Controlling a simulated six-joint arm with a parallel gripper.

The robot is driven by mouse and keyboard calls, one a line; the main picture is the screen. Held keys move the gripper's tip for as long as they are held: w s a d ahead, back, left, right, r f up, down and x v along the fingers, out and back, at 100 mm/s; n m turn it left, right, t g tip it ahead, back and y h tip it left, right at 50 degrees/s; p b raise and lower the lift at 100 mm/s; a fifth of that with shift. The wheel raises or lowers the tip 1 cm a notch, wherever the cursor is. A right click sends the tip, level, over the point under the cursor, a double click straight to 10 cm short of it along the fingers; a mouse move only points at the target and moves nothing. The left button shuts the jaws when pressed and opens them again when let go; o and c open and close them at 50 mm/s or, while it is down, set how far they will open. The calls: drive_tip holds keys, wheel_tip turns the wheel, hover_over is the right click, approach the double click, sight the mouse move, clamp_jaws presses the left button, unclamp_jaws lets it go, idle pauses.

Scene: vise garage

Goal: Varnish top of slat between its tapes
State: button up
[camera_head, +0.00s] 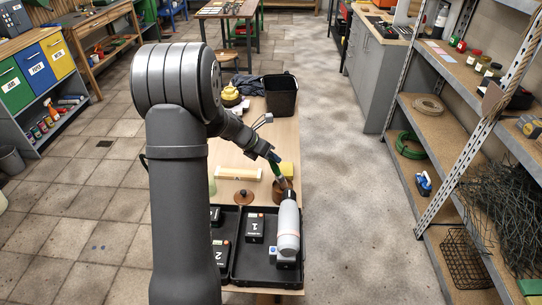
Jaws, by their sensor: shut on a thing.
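My gripper (270,154) is over the right part of the workbench and is shut on a slim tool with a green handle (276,167), seemingly a brush. The tool slants down to the right. Its lower end meets the mouth of a brown round pot (284,192) in this view; I cannot tell whether it is inside, as the tip is hidden. A pale cream slat-like bar (237,173) lies on the bench left of the pot, apart from the gripper. Its tapes and any varnish are too small to make out.
A brown knobbed lid (243,198) lies near the bar, and a yellow block (287,169) stands behind the pot. A black case (237,270) in front holds numbered boxes and a grey-white bottle-like thing (288,230). A black bin (281,97) stands at the back.

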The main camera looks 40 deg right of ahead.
idle(0.4)
drive_tip(key=shift+r, duration=3.45)
drive_tip(key=w+a+n+t, duration=0.3)
drive_tip(key=w+a+n, duration=0.2)
drive_tip(key=w+a, duration=0.45)
drive_tip(key=w+a+n+t, duration=0.35)
drive_tip(key=w+a, duration=0.25)
drive_tip(key=a, duration=0.6)
drive_tip(key=w+a+n+t+y, duration=0.1)
drive_tip(key=a+n, duration=0.2)
drive_tip(key=a, duration=0.6)
drive_tip(key=w+a+f+n+t+y, duration=0.1)
drive_tip(key=a+n+y, duration=0.1)
drive_tip(key=a, duration=0.7)
drive_tip(key=w+a+n+t+y, duration=0.1)
drive_tip(key=w+a+n+y, duration=0.1)
drive_tip(key=a+n, duration=0.3)
drive_tip(key=a, duration=0.4)
drive_tip(key=shift+a+f, duration=0.2)
drive_tip(key=shift+a, duration=0.2)
drive_tip(key=shift+t, duration=0.25)
